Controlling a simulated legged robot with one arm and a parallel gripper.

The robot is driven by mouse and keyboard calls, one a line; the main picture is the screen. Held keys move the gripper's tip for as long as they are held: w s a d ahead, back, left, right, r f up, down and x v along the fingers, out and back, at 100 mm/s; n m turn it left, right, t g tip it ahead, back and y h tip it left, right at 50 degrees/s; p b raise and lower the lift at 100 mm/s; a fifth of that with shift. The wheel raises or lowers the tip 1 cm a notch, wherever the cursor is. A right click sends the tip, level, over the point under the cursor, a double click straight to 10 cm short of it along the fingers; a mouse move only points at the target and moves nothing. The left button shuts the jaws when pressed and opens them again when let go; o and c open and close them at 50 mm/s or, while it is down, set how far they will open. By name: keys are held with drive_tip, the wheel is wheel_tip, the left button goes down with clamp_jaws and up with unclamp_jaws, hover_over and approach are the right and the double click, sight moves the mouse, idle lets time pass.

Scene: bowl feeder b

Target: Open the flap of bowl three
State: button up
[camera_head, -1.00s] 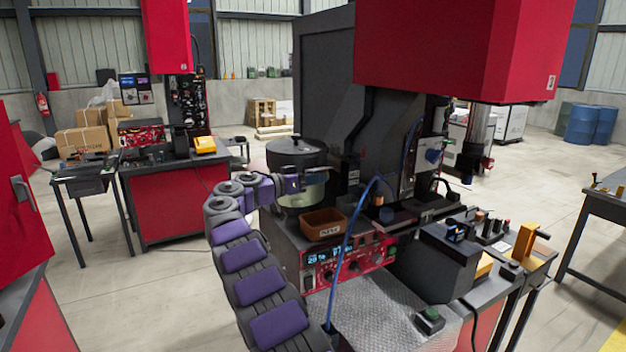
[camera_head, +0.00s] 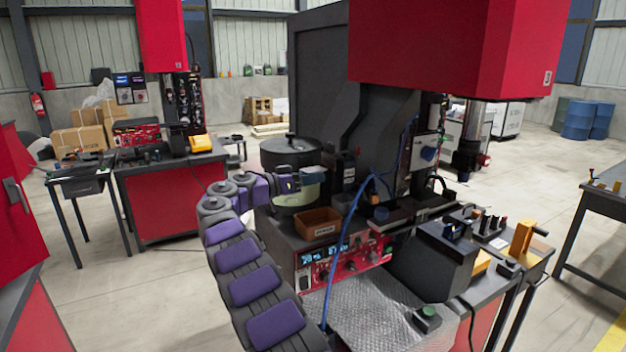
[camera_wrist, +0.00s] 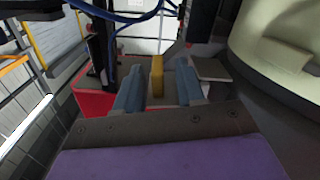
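The bowl feeder, a round drum with a black lid (camera_head: 292,150) and a pale lower wall (camera_head: 296,198), stands behind my gripper (camera_head: 308,180). In the wrist view my gripper (camera_wrist: 159,90) has its two blue-grey fingers apart with no object visibly held. The pale bowl wall (camera_wrist: 262,30) fills the upper right there, beside the fingers and apart from them. A cream tab (camera_wrist: 285,57) sticks out of that wall; it looks like the flap, but I cannot tell its state. No number shows on the bowl.
A brown bin (camera_head: 318,224) sits below the gripper on the red control unit (camera_head: 345,260). A yellow block (camera_wrist: 157,75) shows beyond the fingers.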

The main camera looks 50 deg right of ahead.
drive_tip(key=p+v, duration=0.3)
drive_tip(key=v, duration=1.3)
drive_tip(key=shift+w+a+p, duration=0.2)
drive_tip(key=shift+a+p, duration=0.1)
drive_tip(key=shift+f, duration=0.1)
